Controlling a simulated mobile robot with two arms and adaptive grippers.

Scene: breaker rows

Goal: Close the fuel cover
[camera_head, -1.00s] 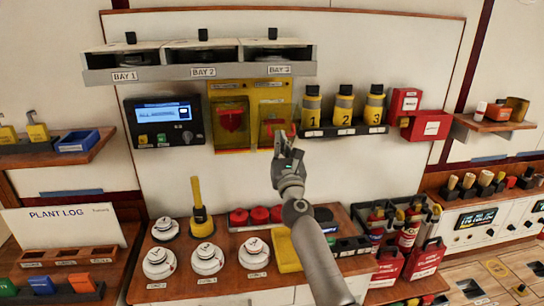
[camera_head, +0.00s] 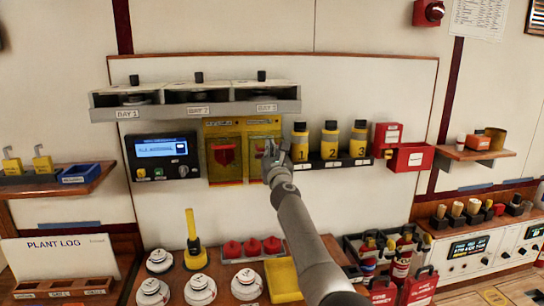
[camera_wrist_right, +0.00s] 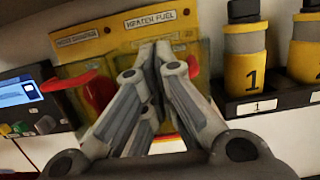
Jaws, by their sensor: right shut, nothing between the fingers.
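Two yellow breaker panels hang side by side under the bay shelf. The right one is labelled as fuel in the right wrist view (camera_wrist_right: 150,22). Its yellowish, see-through cover (camera_head: 263,132) shows behind my fingers, but I cannot tell whether it is fully closed. The left panel (camera_head: 224,158) has a red handle behind its cover, and the handle also shows in the wrist view (camera_wrist_right: 92,88). My right gripper (camera_head: 272,156) is shut and empty, in front of the right panel's lower right part. Red bits show beside its fingers. I cannot tell whether it touches the cover. My left gripper is out of view.
Yellow-black bottles 1, 2 and 3 (camera_head: 330,145) stand on a rack just right of my gripper. A screen unit (camera_head: 163,157) is left of the panels. The bay shelf (camera_head: 195,108) overhangs above. Round white devices (camera_head: 200,288) stand on the counter below.

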